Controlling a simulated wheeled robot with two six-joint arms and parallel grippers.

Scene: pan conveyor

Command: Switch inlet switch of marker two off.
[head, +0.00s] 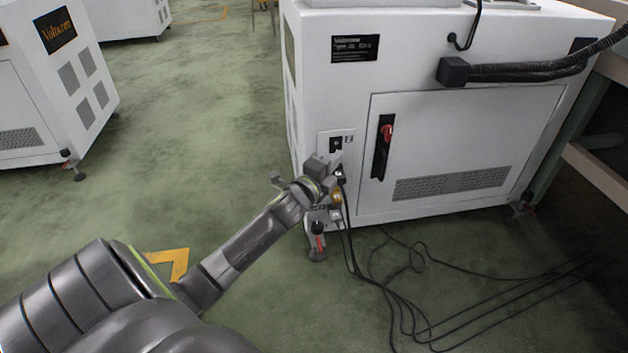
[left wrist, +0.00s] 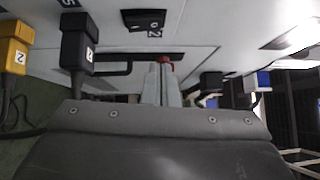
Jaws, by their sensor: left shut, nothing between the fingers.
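The white marker cabinet (head: 460,130) has a small inlet panel on its lower left front, with a black switch (head: 336,144). In the left wrist view the black rocker switch (left wrist: 143,18) sits at the top, beside a label "2". Whether it is on or off I cannot tell. A black plug (left wrist: 77,50) labelled "2" is seated in the panel to its left. My left gripper (head: 334,162) is just below the switch in the head view, apparently close to the panel. Its fingers (left wrist: 160,84) are shut and empty. My right gripper is not in view.
A yellow plug (left wrist: 14,45) is left of the black plug. Black cables (head: 400,300) hang from the panel and lie on the floor. A door handle with a red knob (head: 387,132) is right of the panel. Open green floor (head: 200,120) lies to the left.

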